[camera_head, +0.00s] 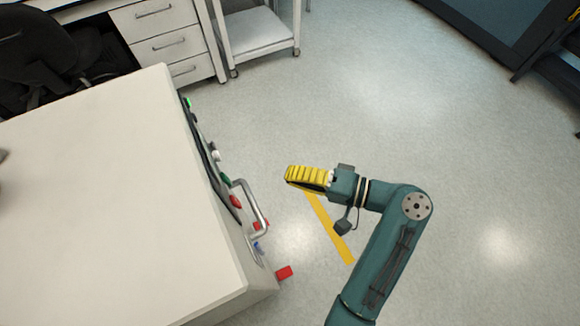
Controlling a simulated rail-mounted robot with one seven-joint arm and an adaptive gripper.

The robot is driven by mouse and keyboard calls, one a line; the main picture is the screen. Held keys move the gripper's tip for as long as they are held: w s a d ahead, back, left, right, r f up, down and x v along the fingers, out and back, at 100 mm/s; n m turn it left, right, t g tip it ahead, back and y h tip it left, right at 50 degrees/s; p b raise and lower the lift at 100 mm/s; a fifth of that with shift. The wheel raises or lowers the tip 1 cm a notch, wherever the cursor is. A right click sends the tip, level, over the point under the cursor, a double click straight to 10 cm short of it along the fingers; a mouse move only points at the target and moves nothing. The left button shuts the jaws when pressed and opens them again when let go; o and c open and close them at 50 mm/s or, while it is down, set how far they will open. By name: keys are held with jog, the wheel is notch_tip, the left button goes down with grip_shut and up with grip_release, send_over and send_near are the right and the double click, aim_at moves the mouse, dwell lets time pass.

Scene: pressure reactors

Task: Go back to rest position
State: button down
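My gripper (289,176) is the yellow ribbed end of my teal arm, seen from above near the middle of the view. It is held over the open floor, to the right of the white cabinet (105,200), with a clear gap to the cabinet's front side. The ribbed fingers overlap from this angle, so I cannot tell whether they are open or shut. No object shows at the fingertips.
The cabinet's front carries a metal handle (259,208), a red button (236,201) and a green light (187,102). A red part (284,273) sticks out low. A white cart (255,32), drawers (165,40) and a black chair (45,50) stand behind.

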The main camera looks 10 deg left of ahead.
jog(key=a+r+n+h+p, duration=0.2)
jog(key=a+r, duration=0.1)
jog(key=a, duration=0.5)
jog(key=w+r+t+h, duration=0.3)
jog(key=r+t, duration=0.1)
jog(key=r, duration=0.1)
jog(key=s+d+r+t+h+p, duration=0.1)
jog(key=s+d+r+t+h, duration=0.35)
jog(key=r, duration=0.55)
jog(key=s+d+r+m+t+h+p, duration=0.1)
jog(key=d+r+t+h, duration=0.3)
jog(key=d+r+t, duration=0.4)
jog(key=s+d+r+t+h+p, duration=0.1)
jog(key=s+d+r+t+h, duration=0.25)
jog(key=r, duration=0.75)
notch_tip(320, 180, up, 36)
jog(key=w+g+p, duration=0.1)
jog(key=p, duration=3.5)
jog(key=shift+w+d, duration=0.2)
jog(key=shift+d, duration=0.2)
